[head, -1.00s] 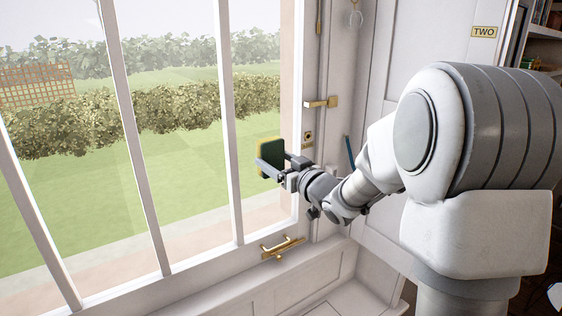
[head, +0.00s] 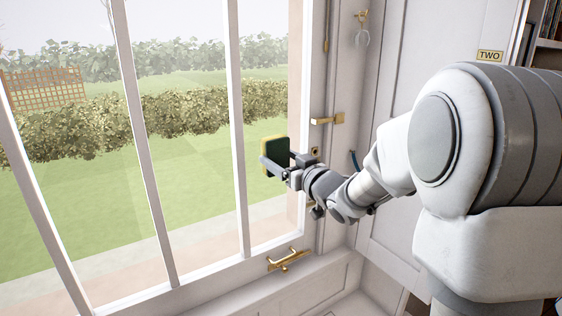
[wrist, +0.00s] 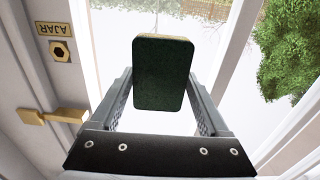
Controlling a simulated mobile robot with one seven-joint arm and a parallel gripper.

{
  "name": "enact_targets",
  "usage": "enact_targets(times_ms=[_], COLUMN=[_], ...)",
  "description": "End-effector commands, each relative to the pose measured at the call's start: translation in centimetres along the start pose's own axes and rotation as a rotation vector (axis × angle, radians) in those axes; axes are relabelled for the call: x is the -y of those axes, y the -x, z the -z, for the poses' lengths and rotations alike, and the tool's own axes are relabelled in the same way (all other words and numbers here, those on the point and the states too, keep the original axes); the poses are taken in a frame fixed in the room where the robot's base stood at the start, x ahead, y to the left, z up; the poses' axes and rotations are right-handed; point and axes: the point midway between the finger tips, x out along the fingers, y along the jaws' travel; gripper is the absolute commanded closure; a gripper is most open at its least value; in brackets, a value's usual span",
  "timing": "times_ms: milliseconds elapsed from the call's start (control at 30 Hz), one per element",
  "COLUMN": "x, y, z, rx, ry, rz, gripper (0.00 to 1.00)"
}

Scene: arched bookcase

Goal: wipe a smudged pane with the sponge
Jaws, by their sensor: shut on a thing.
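My gripper (head: 279,163) is shut on the sponge (head: 275,152), a dark green block with a yellow edge. In the wrist view, the sponge (wrist: 163,75) stands between the two fingers, its dark green broad face toward the camera. The panes look pale and hazy towards the top; no distinct smudge stands out.
White glazing bars (head: 235,120) divide the window. A brass handle (head: 288,260) sits on the lower rail. A brass lever (head: 327,119) is on the frame right of my gripper and shows close by in the wrist view (wrist: 50,118), below an AJAR plate (wrist: 56,29).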

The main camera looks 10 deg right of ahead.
Motion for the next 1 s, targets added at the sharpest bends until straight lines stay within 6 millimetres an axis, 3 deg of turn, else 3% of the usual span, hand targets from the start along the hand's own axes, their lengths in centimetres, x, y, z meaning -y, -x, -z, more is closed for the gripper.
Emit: enact_targets(times_ms=[33, 200, 433, 800, 1000], x=[0.1, 0.0, 0.0, -0.1, -0.1], y=[-0.1, 0.0, 0.1, 0.1, 0.0], z=[1.3, 2.6, 3.0, 6.0, 5.9], rx=[-0.008, -0.007, -0.004, -0.003, -0.002], ry=[0.002, 0.001, 0.000, 0.001, 0.000], rz=[0.002, 0.002, 0.002, 0.001, 0.001], gripper=[0.65, 0.65, 0.65, 0.65, 0.65])
